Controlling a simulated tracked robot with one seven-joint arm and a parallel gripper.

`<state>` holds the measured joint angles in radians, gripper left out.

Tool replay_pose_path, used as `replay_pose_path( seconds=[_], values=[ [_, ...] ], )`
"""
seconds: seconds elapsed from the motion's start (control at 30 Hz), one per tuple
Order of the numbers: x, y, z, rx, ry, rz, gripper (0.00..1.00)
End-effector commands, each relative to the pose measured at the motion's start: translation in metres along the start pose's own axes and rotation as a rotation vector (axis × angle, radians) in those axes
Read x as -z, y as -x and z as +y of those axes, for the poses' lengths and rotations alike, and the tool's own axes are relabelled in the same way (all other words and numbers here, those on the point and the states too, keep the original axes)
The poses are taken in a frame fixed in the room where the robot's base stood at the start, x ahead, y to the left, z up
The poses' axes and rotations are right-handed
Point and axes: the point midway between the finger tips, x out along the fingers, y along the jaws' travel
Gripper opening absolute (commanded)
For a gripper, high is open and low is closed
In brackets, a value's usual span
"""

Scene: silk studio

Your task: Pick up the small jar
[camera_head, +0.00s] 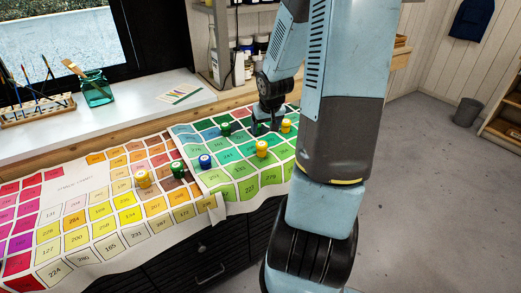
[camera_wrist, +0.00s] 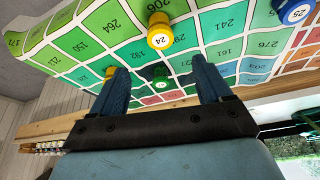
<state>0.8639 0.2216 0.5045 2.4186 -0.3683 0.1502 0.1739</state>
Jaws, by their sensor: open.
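Several small jars with coloured lids stand on a printed colour chart; which one the task means cannot be told. They include a yellow jar (camera_head: 262,149) (camera_wrist: 160,32), a blue jar (camera_head: 205,161) (camera_wrist: 292,11), a green jar (camera_head: 226,129), a yellow jar (camera_head: 286,126), another green jar (camera_head: 177,167) and another yellow jar (camera_head: 143,179). My gripper (camera_head: 265,120) is open and empty, low over the chart's far right part. In the wrist view, a green jar (camera_wrist: 161,75) shows between the spread fingers (camera_wrist: 160,68), and a yellow jar (camera_wrist: 110,72) is partly hidden by the left finger.
The colour chart (camera_head: 75,208) drapes over the dark cabinet's (camera_head: 205,260) front edge. Behind it, a white sill holds a green glass jar (camera_head: 96,90) with brushes and a wooden brush rack (camera_head: 38,110). Bottles (camera_head: 245,55) stand on a shelf. Open floor lies at right.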

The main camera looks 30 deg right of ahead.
Motion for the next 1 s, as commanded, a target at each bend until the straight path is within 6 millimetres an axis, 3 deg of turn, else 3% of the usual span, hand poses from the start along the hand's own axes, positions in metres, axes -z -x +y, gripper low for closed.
replay_pose_path(
  seconds=[1.0],
  values=[
    [0.0, -0.063, 0.0, 0.014, -0.008, 0.002, 0.78]
  ],
)
